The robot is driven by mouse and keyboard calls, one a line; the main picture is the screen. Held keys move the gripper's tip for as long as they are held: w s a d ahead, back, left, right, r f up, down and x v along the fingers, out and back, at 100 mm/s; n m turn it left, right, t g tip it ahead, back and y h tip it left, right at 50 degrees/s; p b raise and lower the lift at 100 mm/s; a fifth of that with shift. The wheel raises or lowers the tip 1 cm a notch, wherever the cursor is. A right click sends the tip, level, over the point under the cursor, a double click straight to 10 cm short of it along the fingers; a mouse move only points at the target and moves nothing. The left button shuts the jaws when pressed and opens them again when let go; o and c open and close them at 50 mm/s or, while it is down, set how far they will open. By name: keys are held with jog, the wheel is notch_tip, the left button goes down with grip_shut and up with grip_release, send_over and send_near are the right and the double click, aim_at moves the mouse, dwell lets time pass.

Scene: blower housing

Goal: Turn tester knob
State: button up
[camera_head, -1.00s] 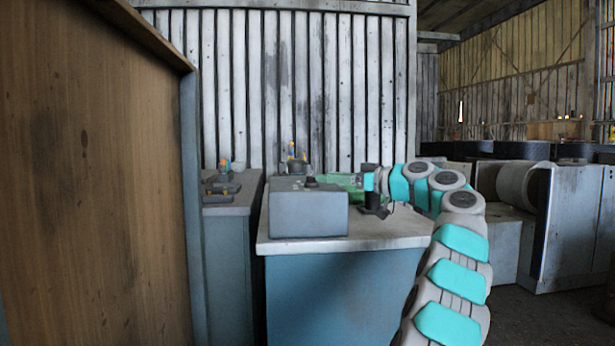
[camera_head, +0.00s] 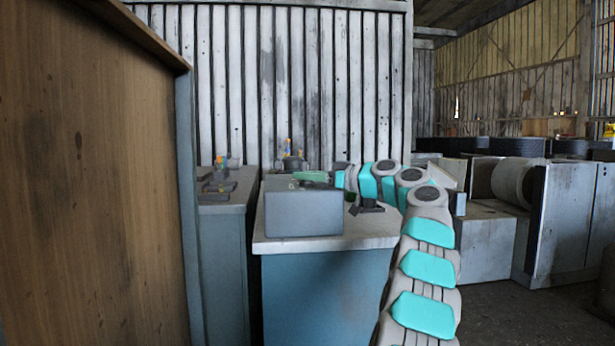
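The tester looks to be the grey box (camera_head: 303,213) standing on the pale top of a blue cabinet (camera_head: 330,244) in the head view. My arm reaches in from the right. My gripper (camera_head: 308,177), the green end of the arm, is at the level of the box's top edge, over or just behind it. The dark knob on top of the box cannot be made out now; the gripper seems to cover it. The fingers are too small and hidden to tell whether they are open or touching the knob.
A small black part (camera_head: 368,206) sits on the cabinet top right of the box, below my arm. A second cabinet (camera_head: 222,210) with small parts stands at left. A tall wooden panel (camera_head: 90,180) fills the left side. Grey machines (camera_head: 573,215) stand at right.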

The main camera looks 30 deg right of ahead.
grip_shut()
jog(key=b, duration=0.2)
jog(key=shift+a+f+m+h+b, duration=0.1)
jog(key=shift+f+m+h+b, duration=0.05)
jog(key=shift+m+h+b, duration=0.2)
jog(key=t+h+b, duration=0.1)
jog(key=b, duration=0.1)
jog(key=shift+f+m+h+b, duration=0.1)
jog(key=shift+m+h+b, duration=0.15)
jog(key=shift+m+b, duration=0.1)
jog(key=shift+m+h+b, duration=0.6)
jog(key=shift+h+b, duration=0.2)
jog(key=shift+b, duration=0.3)
jog(key=m+h+b, duration=0.2)
jog(key=h+b, duration=0.1)
jog(key=shift+t, duration=0.4)
jog(key=shift+r+m+h+b, duration=0.25)
jog(key=shift+m+h+b, duration=0.2)
jog(key=shift+h, duration=0.35)
